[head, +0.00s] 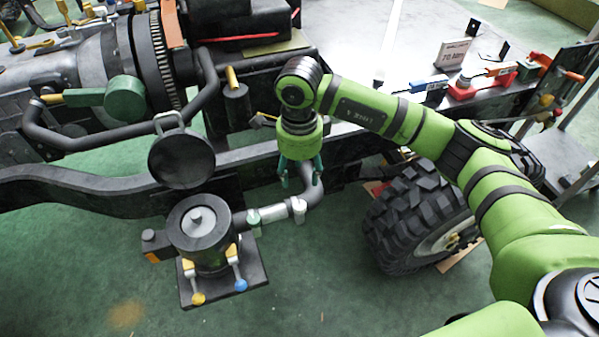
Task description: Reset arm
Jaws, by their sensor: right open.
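My right arm (490,180) is green and reaches in from the right, bending down at the wrist. My right gripper (300,178) points down with its teal fingers apart. My left gripper is not in view.
A dark canister (200,225) with a round lid (182,158) raised stands below the chassis rail (105,195). A big tyre (395,215) is under my right arm. A "70 Nm" sign (452,54) and tools (465,88) stand at upper right. Green floor (330,290) lies open in front.

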